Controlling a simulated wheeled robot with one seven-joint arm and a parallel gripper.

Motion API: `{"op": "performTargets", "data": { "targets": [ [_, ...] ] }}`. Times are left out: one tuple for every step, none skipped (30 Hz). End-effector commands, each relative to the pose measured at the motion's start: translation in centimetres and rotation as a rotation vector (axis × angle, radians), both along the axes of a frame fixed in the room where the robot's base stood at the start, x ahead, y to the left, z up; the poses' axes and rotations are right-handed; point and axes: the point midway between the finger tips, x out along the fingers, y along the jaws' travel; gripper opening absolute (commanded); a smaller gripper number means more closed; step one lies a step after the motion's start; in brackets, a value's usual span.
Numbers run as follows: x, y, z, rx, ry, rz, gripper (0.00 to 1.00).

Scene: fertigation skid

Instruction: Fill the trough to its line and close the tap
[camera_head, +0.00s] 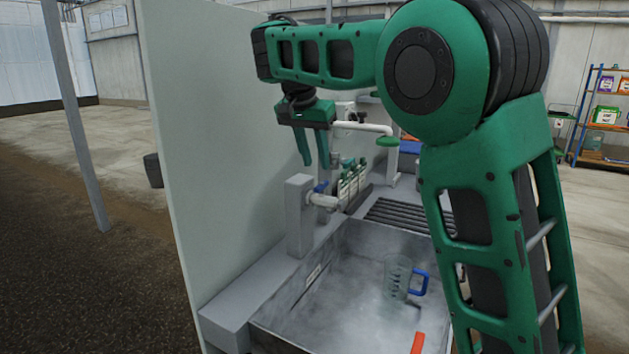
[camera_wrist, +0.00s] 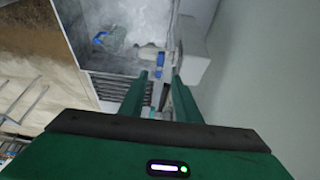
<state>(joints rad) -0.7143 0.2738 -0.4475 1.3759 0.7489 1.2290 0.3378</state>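The trough (camera_head: 345,312) is a grey metal basin against a pale wall panel. A small pale label (camera_head: 313,274) is on its left inner wall. I cannot tell the water level, and no stream shows. The tap (camera_head: 322,200) is a white spout with a blue handle (camera_head: 320,187) on a grey post at the trough's far left. In the wrist view the tap (camera_wrist: 150,57) and blue handle (camera_wrist: 159,60) lie just beyond my fingertips. My gripper (camera_head: 315,163) is open and empty, pointing down above and behind the tap. Its two fingers (camera_wrist: 161,78) stand apart.
A clear jug (camera_head: 397,277) with a blue handle stands in the trough. An orange piece (camera_head: 418,343) is at the front. A dark slatted grate (camera_head: 395,213) and small green-topped fittings (camera_head: 352,178) lie behind. A white pipe with a green fitting (camera_head: 388,141) is beside my gripper.

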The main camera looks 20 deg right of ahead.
Motion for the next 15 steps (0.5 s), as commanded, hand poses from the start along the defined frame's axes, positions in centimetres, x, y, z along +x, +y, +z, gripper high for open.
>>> {"op": "performTargets", "data": {
  "targets": [
    [0.2, -0.5, -0.9, 0.0, 0.002, -0.004, 0.3],
    [0.3, -0.6, -1.4, 0.001, 0.003, -0.002, 0.3],
    [0.5, -0.8, -2.0, 0.0, 0.001, -0.003, 0.3],
    [0.6, -0.9, -2.5, 0.0, 0.003, -0.002, 0.3],
    [0.8, -1.0, -3.0, 0.0, 0.003, -0.003, 0.3],
    [1.0, -1.2, -3.5, 0.0, 0.002, -0.002, 0.3],
    [1.0, -1.3, -4.0, 0.001, 0.002, -0.003, 0.3],
    [1.2, -1.3, -4.3, 0.001, 0.002, 0.0, 0.3],
    [1.4, -1.5, -4.8, 0.0, 0.0, -0.001, 0.3],
    [1.4, -1.6, -5.1, 0.0, 0.001, -0.003, 0.3],
    [1.5, -1.7, -5.3, 0.0, 0.002, -0.002, 0.3],
    [1.6, -1.7, -5.7, 0.0, 0.001, 0.0, 0.3],
    [1.7, -1.8, -5.8, -0.001, 0.001, 0.0, 0.3],
    [1.7, -1.8, -6.0, 0.0, 0.0, 0.0, 0.3],
    [1.8, -1.8, -6.1, 0.0, 0.0, 0.0, 0.3]
  ]
}}
